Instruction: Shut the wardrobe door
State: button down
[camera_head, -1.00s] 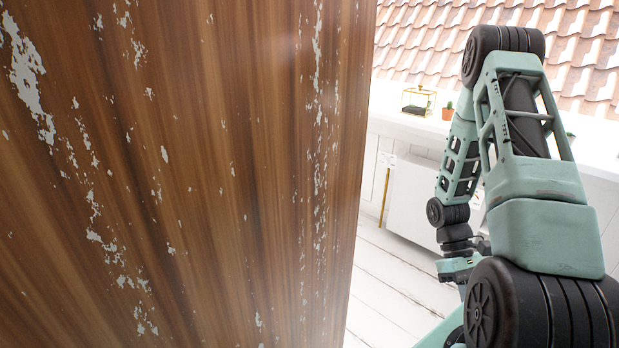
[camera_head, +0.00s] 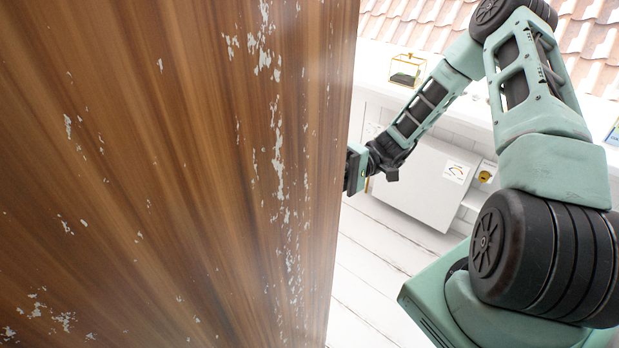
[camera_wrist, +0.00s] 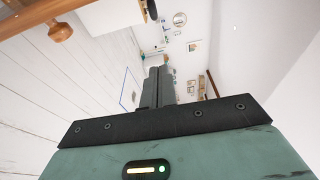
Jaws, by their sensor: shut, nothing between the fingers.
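A large brown wooden panel (camera_head: 190,180) with flaked pale patches fills the left half of the head view. It looks like part of the wardrobe, but I cannot tell whether it is the door or a side. My gripper (camera_wrist: 158,75) is shut and empty in the wrist view, its fingers together and pointing into the room. In the head view my wrist is at the panel's right edge, and the fingers are hidden behind that edge. I cannot tell whether they touch anything. No wardrobe handle or hinge shows.
A low white cabinet (camera_head: 425,185) stands behind my arm, with a glass box (camera_head: 407,70) on the white ledge above. White floorboards (camera_head: 375,270) are clear right of the panel. The wrist view shows a brown wooden knob (camera_wrist: 60,32) at upper left and a pale wall (camera_wrist: 250,60) at right.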

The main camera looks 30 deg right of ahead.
jog(key=s+a+p, duration=0.4)
jog(key=a+p, duration=0.1)
jog(key=a, duration=0.3)
jog(key=shift+a+r+p, duration=0.2)
jog(key=shift+r+p, duration=0.05)
jog(key=shift+p, duration=0.05)
dwell(0.3)
